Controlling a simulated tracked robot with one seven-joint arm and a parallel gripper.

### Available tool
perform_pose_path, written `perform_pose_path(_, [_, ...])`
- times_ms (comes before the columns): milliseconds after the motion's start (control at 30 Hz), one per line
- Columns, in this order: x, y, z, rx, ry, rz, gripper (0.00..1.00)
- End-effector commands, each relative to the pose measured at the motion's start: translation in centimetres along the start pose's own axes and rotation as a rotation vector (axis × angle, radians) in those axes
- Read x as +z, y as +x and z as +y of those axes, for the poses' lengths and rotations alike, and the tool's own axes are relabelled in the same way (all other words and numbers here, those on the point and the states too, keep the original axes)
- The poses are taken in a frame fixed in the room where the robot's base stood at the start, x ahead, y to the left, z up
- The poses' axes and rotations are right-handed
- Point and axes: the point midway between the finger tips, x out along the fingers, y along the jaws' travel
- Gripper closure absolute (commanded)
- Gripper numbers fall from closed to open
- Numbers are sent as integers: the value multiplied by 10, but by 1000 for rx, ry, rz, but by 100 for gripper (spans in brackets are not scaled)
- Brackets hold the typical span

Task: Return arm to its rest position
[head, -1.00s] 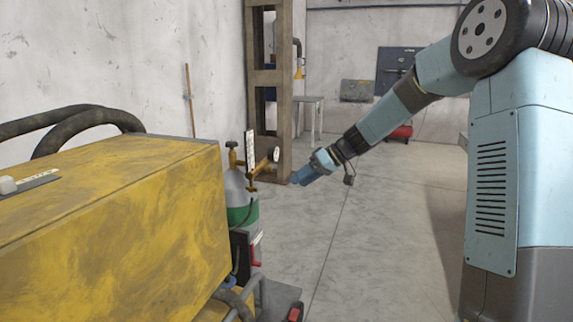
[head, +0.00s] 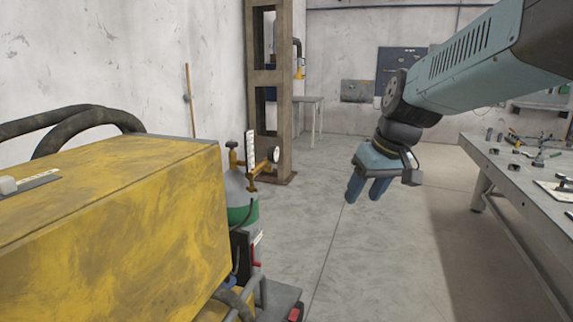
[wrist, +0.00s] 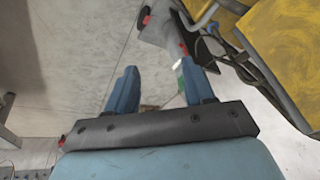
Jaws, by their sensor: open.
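My gripper (head: 366,189) is in the head view, right of centre, at the end of my blue arm. It hangs in the air over the bare floor, fingers pointing down and slightly left. Its two blue fingers are apart with nothing between them. The wrist view shows the same gripper (wrist: 162,92) open and empty, with floor and part of the gas cylinder's cart beyond it.
A yellow machine (head: 110,225) fills the left. Beside it stands a green and grey gas cylinder (head: 241,200) with gauges. A workbench (head: 520,172) with several tools is at the right. The middle floor is clear.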

Motion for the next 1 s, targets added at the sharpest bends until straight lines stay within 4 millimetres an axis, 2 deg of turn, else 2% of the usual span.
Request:
perform_pose_path(100, [30, -17, 4, 65, 55, 27, 47])
perform_pose_path(300, [78, -38, 14, 156, 159, 81, 47])
perform_pose_path(500, [114, -49, 23, 213, 242, 130, 47])
perform_pose_path(633, [126, -52, 26, 230, 270, 148, 47])
perform_pose_path(833, [129, -52, 28, 235, 280, 152, 47])
perform_pose_path(933, [129, -52, 28, 235, 279, 152, 57])
perform_pose_path(1000, [128, -52, 27, 234, 279, 152, 57])
